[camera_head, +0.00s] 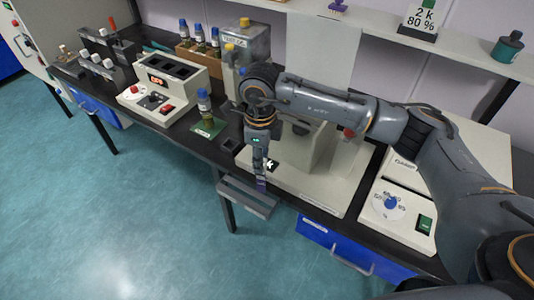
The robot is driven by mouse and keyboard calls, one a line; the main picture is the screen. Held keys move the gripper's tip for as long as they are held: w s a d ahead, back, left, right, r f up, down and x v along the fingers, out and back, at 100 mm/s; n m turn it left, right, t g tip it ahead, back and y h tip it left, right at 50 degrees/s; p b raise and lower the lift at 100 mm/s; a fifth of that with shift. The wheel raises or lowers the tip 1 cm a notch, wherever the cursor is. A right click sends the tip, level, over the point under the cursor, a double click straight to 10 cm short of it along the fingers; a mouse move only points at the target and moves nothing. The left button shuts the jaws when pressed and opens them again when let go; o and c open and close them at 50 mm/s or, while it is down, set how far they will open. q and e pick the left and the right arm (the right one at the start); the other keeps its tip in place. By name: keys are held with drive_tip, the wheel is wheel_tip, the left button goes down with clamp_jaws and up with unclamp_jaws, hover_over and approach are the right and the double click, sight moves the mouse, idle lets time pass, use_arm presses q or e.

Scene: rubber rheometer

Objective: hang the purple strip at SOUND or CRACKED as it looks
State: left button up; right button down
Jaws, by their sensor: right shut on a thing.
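My right gripper (259,165) comes in from the right and points down at the bench's front edge. It is shut on the purple strip (261,184), of which a small piece shows below the fingertips. The strip hangs down over a grey tray-like ledge (246,196) at the bench front; I cannot tell whether it touches it. The strip is too small to tell whether it is cracked. I cannot read any SOUND or CRACKED label. My left gripper is not in view.
A beige machine (310,192) stands right behind my right gripper. A dial unit (390,205) is at right. The floor in front is clear.

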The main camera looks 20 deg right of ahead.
drive_tip(key=m, duration=0.1)
drive_tip(key=f+m, duration=0.1)
drive_tip(key=m, duration=0.1)
drive_tip(key=shift+w+a+f+m, duration=0.2)
drive_tip(key=shift+w+m, duration=0.1)
drive_tip(key=shift+w, duration=0.05)
drive_tip(key=shift+f+b, duration=0.2)
drive_tip(key=shift+b, duration=0.2)
wheel_tip(320, 180, down, 4)
drive_tip(key=b, duration=0.4)
drive_tip(key=shift+f, duration=0.25)
drive_tip(key=shift+r+p, duration=0.4)
drive_tip(key=shift+r, duration=0.15)
drive_tip(key=shift+b, duration=0.45)
drive_tip(key=shift+s+f, duration=0.1)
